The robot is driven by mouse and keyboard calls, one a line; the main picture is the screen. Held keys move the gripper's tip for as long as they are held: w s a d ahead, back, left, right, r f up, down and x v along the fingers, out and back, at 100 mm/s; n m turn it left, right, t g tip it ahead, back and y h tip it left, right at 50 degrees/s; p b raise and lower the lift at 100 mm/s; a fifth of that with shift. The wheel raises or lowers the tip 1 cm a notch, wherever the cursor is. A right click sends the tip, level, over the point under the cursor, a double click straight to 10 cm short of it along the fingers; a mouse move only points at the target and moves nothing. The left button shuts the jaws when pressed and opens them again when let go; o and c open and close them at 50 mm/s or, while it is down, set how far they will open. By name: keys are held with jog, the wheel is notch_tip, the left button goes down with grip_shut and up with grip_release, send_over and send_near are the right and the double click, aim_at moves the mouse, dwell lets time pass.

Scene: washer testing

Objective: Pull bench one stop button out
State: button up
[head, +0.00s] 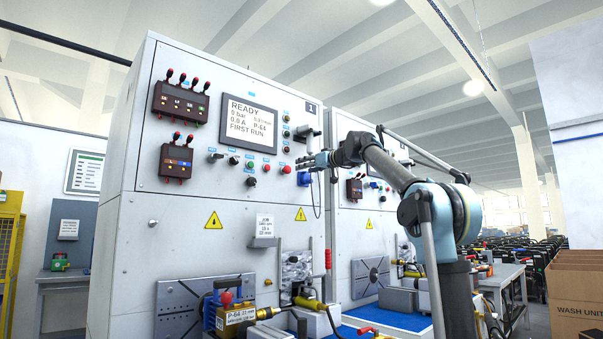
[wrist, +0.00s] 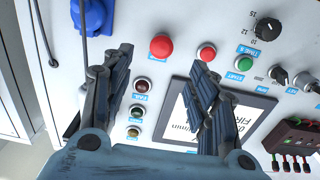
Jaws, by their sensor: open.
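Bench one (head: 140,215) is the white cabinet marked 1, with a screen reading READY. Its large red mushroom button (head: 286,170) is at the lower right of the panel and also shows in the wrist view (wrist: 161,46). Whether it is pushed in or out I cannot tell. My gripper (head: 301,161) is open and empty in front of the panel, just right of and slightly above this button. In the wrist view my gripper (wrist: 164,64) has its fingers apart, with the mushroom button showing between and beyond the tips. No contact is visible.
A smaller red button (wrist: 206,52), a green button (wrist: 244,63) and a black dial (wrist: 267,28) sit beside the mushroom button. A blue plug (wrist: 90,15) with a hanging cable is close by. Several indicator lamps (wrist: 139,85) show between the fingers. A second bench (head: 343,215) stands right.

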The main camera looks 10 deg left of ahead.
jog(key=shift+v, duration=0.95)
jog(key=s+d+f+m+g+h, duration=0.3)
jog(key=s+d+f, duration=0.7)
jog(key=f, duration=1.6)
jog(key=s+d+f+m+g+h, duration=0.3)
jog(key=s+d+f+h, duration=0.3)
jog(key=s+f, duration=1.6)
jog(key=s+d+f+m+g+h, duration=0.3)
jog(key=s+d+f, duration=1.2)
jog(key=f, duration=1.6)
jog(key=shift+s+d+m+h, duration=0.15)
jog(key=shift+s+m+h, duration=0.35)
jog(key=shift+h, duration=0.4)
jog(key=shift+w+f, duration=0.2)
jog(key=shift+w, duration=0.15)
